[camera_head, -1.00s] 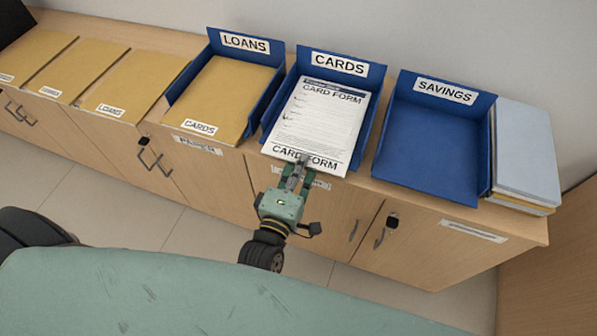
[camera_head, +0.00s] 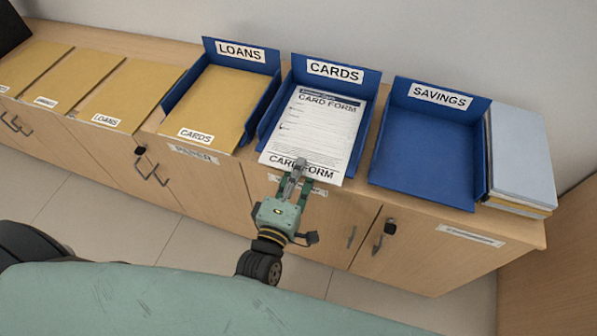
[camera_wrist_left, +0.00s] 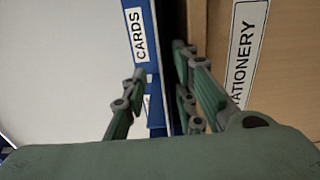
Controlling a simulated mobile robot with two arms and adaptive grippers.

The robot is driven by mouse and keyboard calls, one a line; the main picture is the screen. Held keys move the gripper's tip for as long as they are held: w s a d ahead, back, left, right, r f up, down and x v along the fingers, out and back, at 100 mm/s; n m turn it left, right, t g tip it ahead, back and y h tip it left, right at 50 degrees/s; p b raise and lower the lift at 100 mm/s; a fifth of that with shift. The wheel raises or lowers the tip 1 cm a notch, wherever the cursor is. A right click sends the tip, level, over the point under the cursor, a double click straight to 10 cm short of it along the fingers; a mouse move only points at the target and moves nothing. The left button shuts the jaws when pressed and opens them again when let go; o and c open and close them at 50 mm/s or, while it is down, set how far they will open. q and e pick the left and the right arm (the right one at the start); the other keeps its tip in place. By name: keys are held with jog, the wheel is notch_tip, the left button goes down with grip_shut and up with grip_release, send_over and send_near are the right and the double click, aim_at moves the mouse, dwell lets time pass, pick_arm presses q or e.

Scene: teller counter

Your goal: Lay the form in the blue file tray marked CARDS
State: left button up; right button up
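The white card form (camera_head: 318,128) lies printed side up in the blue file tray marked CARDS (camera_head: 366,95). Its lower end reaches the tray's open front and hides that edge. My left gripper (camera_head: 298,168) is at the middle of the form's lower edge, with one finger over the printed words there. In the left wrist view the fingers (camera_wrist_left: 158,72) stand apart, one on each side of a gap, and the CARDS label on the tray (camera_wrist_left: 128,4) shows beyond them. I cannot tell whether a finger touches the form. My right gripper is not in view.
The LOANS tray (camera_head: 272,66) on the left holds a tan folder (camera_head: 215,95). The SAVINGS tray (camera_head: 428,150) on the right is empty. Several tan folders lie further left, and a grey-blue stack (camera_head: 520,155) is at the right end. Cabinet doors (camera_head: 320,225) are below.

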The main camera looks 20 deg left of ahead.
pick_arm(q)
jog(key=s, duration=1.2)
jog(key=shift+a, duration=0.2)
jog(key=s+d+f+m+g+h, duration=0.1)
jog(key=s+f+m+g, duration=0.2)
jog(key=f, duration=0.7)
jog(key=s+f+m+g, duration=0.2)
jog(key=f+m, duration=0.2)
jog(key=f, duration=0.5)
jog(key=s+d+f+m+g+h, duration=0.1)
jog(key=s+f+m+g, duration=0.2)
jog(key=f, duration=0.7)
jog(key=s+a+f+m+g+y, duration=0.1)
jog(key=s+a+f+m+g, duration=0.3)
jog(key=s+f, duration=0.4)
jog(key=s+a+f+m+g+y, duration=0.1)
jog(key=s+a+f+m+g, duration=0.4)
jog(key=s+a+f, duration=0.3)
jog(key=s+f+m+p, duration=0.1)
jog(key=s, duration=0.1)
jog(key=shift+s+y, duration=0.3)
jog(key=shift+s, duration=0.1)
